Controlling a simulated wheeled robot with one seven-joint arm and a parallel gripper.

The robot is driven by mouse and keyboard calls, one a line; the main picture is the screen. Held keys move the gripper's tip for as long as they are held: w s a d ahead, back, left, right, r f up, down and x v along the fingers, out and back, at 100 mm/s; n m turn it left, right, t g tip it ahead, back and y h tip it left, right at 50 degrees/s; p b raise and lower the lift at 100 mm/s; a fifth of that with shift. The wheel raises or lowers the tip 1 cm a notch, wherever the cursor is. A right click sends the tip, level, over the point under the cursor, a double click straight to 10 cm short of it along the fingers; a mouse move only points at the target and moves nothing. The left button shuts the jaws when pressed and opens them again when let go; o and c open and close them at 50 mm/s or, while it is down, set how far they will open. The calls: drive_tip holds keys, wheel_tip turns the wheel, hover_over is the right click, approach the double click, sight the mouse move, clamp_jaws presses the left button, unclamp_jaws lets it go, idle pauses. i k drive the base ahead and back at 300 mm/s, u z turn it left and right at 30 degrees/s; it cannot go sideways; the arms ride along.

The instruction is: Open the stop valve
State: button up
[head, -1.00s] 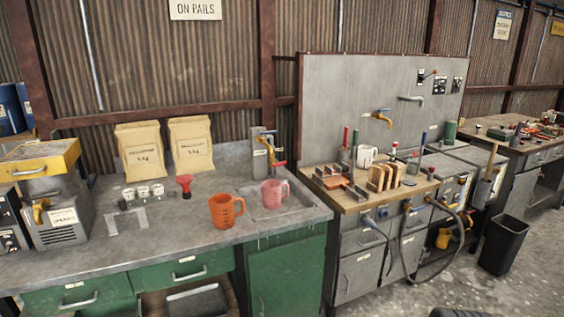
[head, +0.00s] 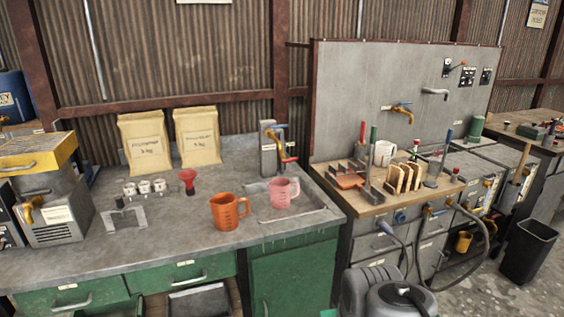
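No part is clearly marked as the stop valve, and I cannot tell which one it is. Valve fittings with blue parts (head: 401,216) are along the front edge of the wooden-topped bench. My gripper is not in view; grey rounded links of my arm show at the bottom.
The grey counter holds an orange jug (head: 228,211), a pink jug (head: 284,192) and paper sacks (head: 145,142). The wooden top (head: 385,198) holds a toast rack and upright tools. A hose (head: 487,251) loops in front of the cabinets. A black bin (head: 528,251) stands at the right.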

sight(287, 160)
drive_tip(key=u, duration=0.5)
drive_tip(key=i, duration=0.75)
drive_tip(key=z, duration=0.35)
drive_tip(key=i, duration=1.1)
